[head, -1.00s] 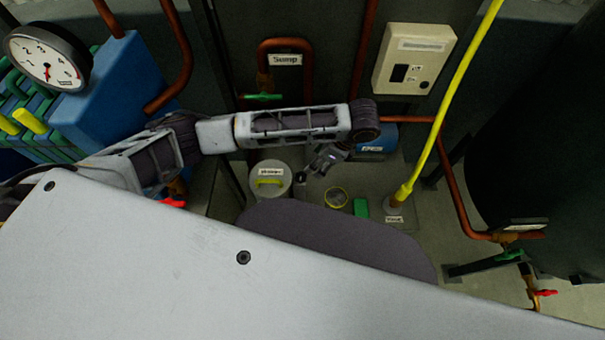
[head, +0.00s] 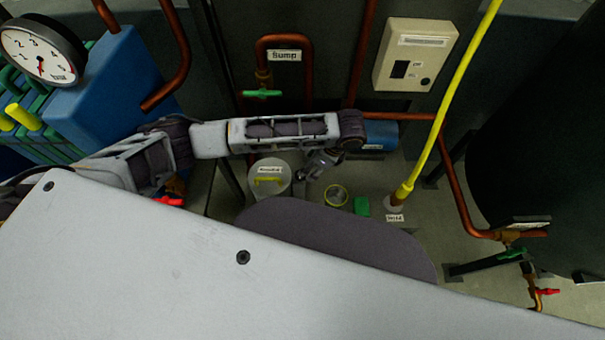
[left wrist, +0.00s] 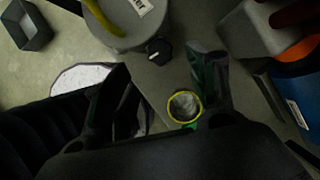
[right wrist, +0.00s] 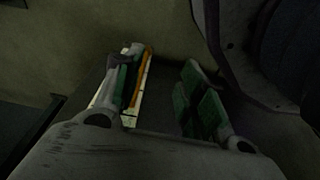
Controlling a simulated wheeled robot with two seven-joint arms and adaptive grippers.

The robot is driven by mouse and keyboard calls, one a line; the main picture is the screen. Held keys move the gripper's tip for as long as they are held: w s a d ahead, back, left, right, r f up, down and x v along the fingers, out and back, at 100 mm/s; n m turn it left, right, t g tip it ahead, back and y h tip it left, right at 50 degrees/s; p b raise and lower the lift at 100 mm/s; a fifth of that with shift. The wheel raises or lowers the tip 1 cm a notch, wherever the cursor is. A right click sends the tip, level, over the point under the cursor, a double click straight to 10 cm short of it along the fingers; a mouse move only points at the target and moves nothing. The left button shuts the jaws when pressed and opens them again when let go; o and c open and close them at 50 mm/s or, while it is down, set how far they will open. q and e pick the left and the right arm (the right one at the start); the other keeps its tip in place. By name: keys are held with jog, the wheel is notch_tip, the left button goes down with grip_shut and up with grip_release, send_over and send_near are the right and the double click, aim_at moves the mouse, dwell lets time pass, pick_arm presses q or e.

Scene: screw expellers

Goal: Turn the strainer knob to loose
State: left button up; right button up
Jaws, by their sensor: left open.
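The strainer (head: 268,178) is a pale round canister with a yellow handle and a label on its lid. In the left wrist view it is at the top (left wrist: 115,30). A small black knob with a white mark (left wrist: 158,51) sits beside its rim. In the head view my left gripper (head: 308,172) is just right of the strainer, by the knob. In the left wrist view my left gripper (left wrist: 163,60) is open, and the knob appears in the gap between its fingertips; no contact is visible. My right gripper (right wrist: 160,72) is open and shows only in the right wrist view.
A yellow-rimmed round opening (head: 336,195) and a green block (head: 362,206) lie right of the strainer. A yellow hose (head: 440,120) rises from the floor plate. A copper pipe with a green valve (head: 262,94) stands behind. A pale strip with an orange bar (right wrist: 136,85) is near my right gripper.

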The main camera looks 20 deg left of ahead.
pick_arm(q)
jog(key=b+x, duration=0.1)
jog(key=x, duration=0.5)
jog(key=shift+b+x, duration=0.35)
jog(key=shift+x, duration=0.85)
pick_arm(e)
jog(key=shift+w+a+r, duration=0.3)
jog(key=shift+r, duration=0.55)
jog(key=shift+w+a+r, duration=0.3)
jog(key=shift+r, duration=0.5)
jog(key=shift+w+a+r, duration=0.3)
jog(key=shift+r, duration=0.55)
pick_arm(q)
jog(key=c, duration=1)
pick_arm(e)
jog(key=shift+w, duration=0.1)
pick_arm(q)
jog(key=shift+r, duration=0.1)
jog(key=shift+c, duration=0.2)
jog(key=shift+n+p, duration=0.4)
jog(key=shift+p, duration=0.4)
jog(key=shift+w+n+g+p, duration=0.1)
jog(key=shift+n+g+p, duration=0.25)
jog(key=shift+p, duration=0.35)
pick_arm(e)
jog(key=s+d+f, duration=0.3)
jog(key=f, duration=0.4)
jog(key=shift+s+d+f, duration=0.15)
jog(key=shift+f, duration=0.15)
